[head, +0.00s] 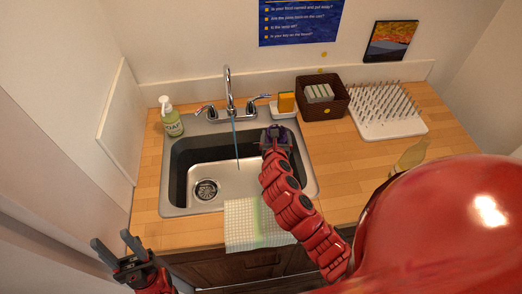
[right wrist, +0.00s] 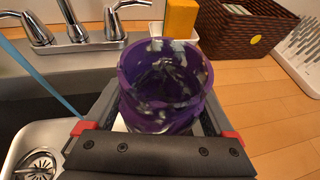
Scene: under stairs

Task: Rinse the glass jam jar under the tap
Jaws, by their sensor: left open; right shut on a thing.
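The purple-tinted glass jam jar (right wrist: 165,85) shows mouth up in the right wrist view, with pale flecks on its wall. My right gripper (head: 276,140) is shut on it, one finger at each side, over the right part of the sink. The jar is small and partly hidden in the head view (head: 274,131). The tap (head: 229,92) is running: a thin blue stream (head: 236,145) falls into the sink (head: 182,207) left of the jar, apart from it. The stream also shows in the right wrist view (right wrist: 42,78). My left gripper (head: 111,241) is open and empty, left of the counter's front edge.
A soap bottle (head: 171,120) stands left of the sink. A sponge (head: 286,102) on a white dish, a brown basket (head: 322,108) and a white drying rack (head: 385,125) stand behind right. A checked cloth (head: 250,225) hangs over the front edge. A yellowish bottle (head: 410,156) is at right.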

